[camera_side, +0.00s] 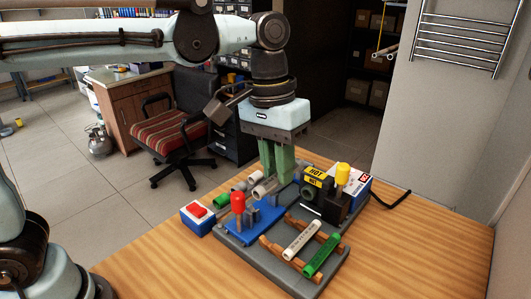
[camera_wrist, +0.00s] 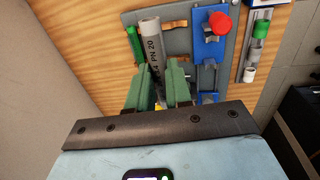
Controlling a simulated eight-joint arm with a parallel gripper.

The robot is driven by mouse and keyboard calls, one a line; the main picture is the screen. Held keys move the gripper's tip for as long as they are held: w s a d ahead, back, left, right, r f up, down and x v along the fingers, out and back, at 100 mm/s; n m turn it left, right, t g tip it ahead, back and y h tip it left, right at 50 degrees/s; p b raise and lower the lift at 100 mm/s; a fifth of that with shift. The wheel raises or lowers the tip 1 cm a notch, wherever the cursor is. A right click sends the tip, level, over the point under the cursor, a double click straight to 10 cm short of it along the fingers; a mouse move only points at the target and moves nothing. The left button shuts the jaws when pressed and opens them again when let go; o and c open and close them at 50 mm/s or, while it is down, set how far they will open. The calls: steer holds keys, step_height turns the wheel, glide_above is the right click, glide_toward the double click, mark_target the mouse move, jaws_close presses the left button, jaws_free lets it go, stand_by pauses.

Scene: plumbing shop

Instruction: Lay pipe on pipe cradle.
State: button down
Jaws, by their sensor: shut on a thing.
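My gripper (camera_side: 272,180) has green fingers pointing down and is shut on a grey pipe (camera_side: 264,188). In the wrist view the pipe (camera_wrist: 151,48) carries dark lettering ending in "PN 20" and runs away from between the fingers (camera_wrist: 158,92). The pipe cradle (camera_side: 270,245) has wooden rails on a grey board, at the front right of the side view. A white pipe (camera_side: 301,239) and a green pipe (camera_side: 322,254) lie across its rails. The held pipe is behind the cradle in the side view, apart from it. Its height above the board is hard to tell.
A blue clamp with a red knob (camera_side: 238,200) stands left of the cradle. A black device with a yellow cap (camera_side: 342,175) stands behind it, beside a white box (camera_side: 362,190). A red-button box (camera_side: 197,216) sits at the left. Bare table (camera_side: 425,245) lies right.

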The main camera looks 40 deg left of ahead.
steer(key=w+a+y, duration=0.1)
steer(key=w+a, duration=0.5)
steer(key=a, duration=0.3)
glide_above(265, 210)
step_height(265, 210, down, 5)
steer(key=shift+f, duration=3.9)
steer(key=c, duration=1)
jaws_free()
steer(key=shift+o, duration=0.2)
steer(key=shift+r, duration=0.1)
